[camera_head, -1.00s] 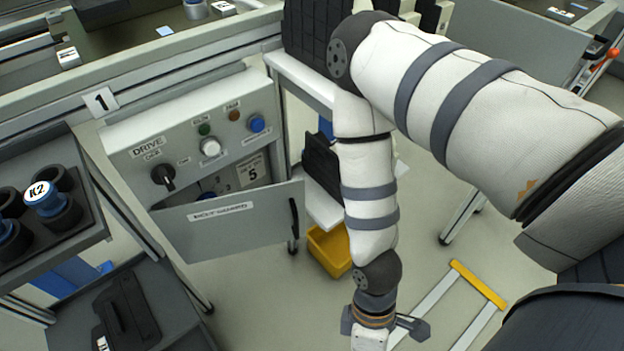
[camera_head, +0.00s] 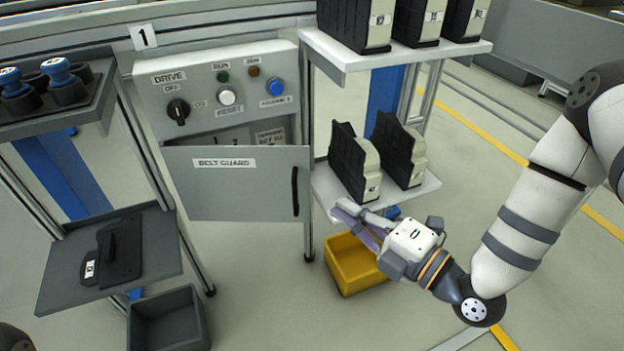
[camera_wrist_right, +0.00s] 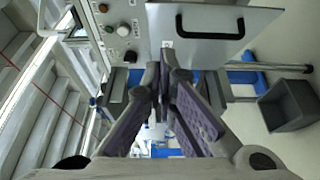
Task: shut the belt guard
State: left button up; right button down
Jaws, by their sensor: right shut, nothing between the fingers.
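The belt guard (camera_head: 235,190) is a grey flap labelled BELT GUARD, with a dark upright handle (camera_head: 295,191) near its right edge. It stands out from the front of the drive box (camera_head: 225,92), and part of the opening shows above it. The guard (camera_wrist_right: 205,22) and its handle also show at the top of the right wrist view. My right gripper (camera_head: 338,213) is shut and empty, to the right of the handle and apart from it, in front of the lower shelf. Its fingers (camera_wrist_right: 165,65) meet in the wrist view. My left gripper is not in view.
A shelf rack (camera_head: 395,55) with black-and-white units stands right of the guard. A yellow bin (camera_head: 355,268) lies under my right gripper. A grey bin (camera_head: 168,322) and a side shelf (camera_head: 65,270) stand at the lower left. The floor below the guard is mostly clear.

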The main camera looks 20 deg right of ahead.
pick_arm(q)
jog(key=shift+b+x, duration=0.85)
jog(key=shift+b, duration=0.1)
pick_arm(e)
jog(key=x, duration=0.4)
jog(key=d+x, duration=0.1)
jog(key=x, duration=0.3)
jog(key=w+d+x, duration=0.1)
jog(key=x, duration=0.3)
jog(key=shift+w+d, duration=0.15)
jog(key=shift+d, duration=0.05)
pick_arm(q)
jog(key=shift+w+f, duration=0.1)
